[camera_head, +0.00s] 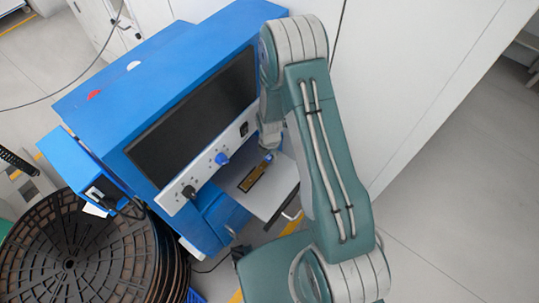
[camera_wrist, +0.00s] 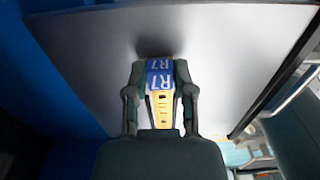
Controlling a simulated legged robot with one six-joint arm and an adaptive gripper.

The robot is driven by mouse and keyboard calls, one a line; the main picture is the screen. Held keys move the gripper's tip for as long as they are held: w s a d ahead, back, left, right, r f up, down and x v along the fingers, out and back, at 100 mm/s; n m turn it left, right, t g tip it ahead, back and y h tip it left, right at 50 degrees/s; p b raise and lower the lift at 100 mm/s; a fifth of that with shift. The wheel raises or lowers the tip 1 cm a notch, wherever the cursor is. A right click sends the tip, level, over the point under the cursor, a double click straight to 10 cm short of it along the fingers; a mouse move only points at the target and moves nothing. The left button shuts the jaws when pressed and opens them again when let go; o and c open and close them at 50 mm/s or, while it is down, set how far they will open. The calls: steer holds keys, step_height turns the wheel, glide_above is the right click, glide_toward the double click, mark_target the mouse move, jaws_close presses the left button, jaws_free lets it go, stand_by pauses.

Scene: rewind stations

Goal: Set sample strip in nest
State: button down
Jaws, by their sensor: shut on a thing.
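The sample strip (camera_wrist: 160,106) is yellow with dark slots and a blue end marked R7 in the wrist view. My gripper (camera_wrist: 160,80) has one finger on each side of it and is shut on it near the blue end. In the head view my gripper (camera_head: 268,138) is partly hidden behind my arm, above the grey shelf of the blue station. Below it a narrow dark, yellow-edged piece (camera_head: 252,179) with blue at its upper end shows over the shelf. I cannot tell there whether this is the strip alone or also the nest. The nest is not clearly visible.
A dark screen (camera_head: 190,122) is above the panel. Large dark reels (camera_head: 70,264) stand at the lower left. Open floor lies right.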

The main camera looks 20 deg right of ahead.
steer(key=shift+a+f, duration=0.25)
steer(key=shift+c, duration=2.3)
jaws_free()
steer(key=shift+d, duration=0.1)
step_height(320, 180, up, 12)
